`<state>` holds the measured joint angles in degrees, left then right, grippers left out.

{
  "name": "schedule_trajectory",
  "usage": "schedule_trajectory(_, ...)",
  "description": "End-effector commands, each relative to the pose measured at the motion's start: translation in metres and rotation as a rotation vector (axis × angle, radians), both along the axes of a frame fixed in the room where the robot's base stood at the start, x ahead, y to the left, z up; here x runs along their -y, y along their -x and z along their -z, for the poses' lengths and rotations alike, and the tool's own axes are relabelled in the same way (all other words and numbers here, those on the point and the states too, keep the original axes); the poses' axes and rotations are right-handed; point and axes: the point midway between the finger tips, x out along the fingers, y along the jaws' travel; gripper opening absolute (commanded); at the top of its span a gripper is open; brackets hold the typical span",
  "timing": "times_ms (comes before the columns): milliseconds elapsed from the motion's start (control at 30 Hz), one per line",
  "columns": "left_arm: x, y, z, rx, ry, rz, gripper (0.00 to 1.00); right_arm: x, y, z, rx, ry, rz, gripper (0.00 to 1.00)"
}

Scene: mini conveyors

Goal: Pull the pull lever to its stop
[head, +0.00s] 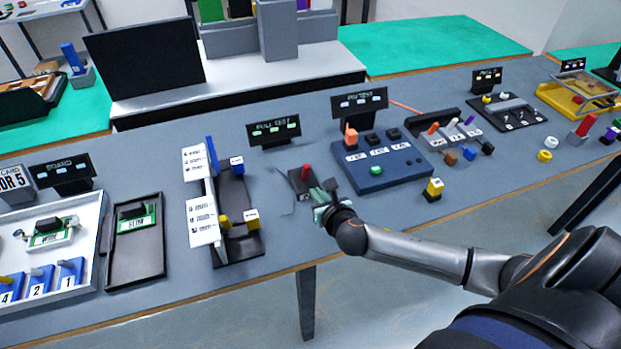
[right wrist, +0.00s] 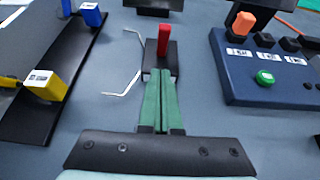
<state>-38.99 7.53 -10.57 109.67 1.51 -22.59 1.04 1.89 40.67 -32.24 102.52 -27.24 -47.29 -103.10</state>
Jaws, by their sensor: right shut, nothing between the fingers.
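The pull lever has a red upright handle (head: 305,172) on a small dark base (head: 296,183), in front of the sign that seems to read PULL TEST (head: 273,130). In the right wrist view the red handle (right wrist: 164,40) stands just beyond my fingertips. My right gripper (head: 318,194) has green fingers, shut together with nothing between them. In the right wrist view its fingertips (right wrist: 160,72) are at the near edge of the lever's base (right wrist: 150,62); I cannot tell whether they touch it. My left gripper is not in view.
A blue button box (head: 385,165) stands to the right of the lever. A thin bent wire piece (right wrist: 130,70) lies just left of the base. Farther left is a black rack with yellow and blue blocks (head: 235,205). The grey table (head: 290,235) in front is mostly clear.

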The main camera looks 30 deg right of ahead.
Motion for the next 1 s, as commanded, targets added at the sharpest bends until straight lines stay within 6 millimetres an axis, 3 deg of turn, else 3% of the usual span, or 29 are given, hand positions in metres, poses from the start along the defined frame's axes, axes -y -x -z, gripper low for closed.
schedule_trajectory(100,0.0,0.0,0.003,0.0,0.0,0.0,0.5,0.004,-0.018,0.009,0.002,-0.002,0.002,0.0)
schedule_trajectory(333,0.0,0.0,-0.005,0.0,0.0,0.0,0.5,0.011,-0.045,-0.004,0.001,-0.002,0.001,0.0)
schedule_trajectory(1000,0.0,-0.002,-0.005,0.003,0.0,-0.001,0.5,0.012,-0.057,-0.007,0.001,-0.001,0.0,0.0)
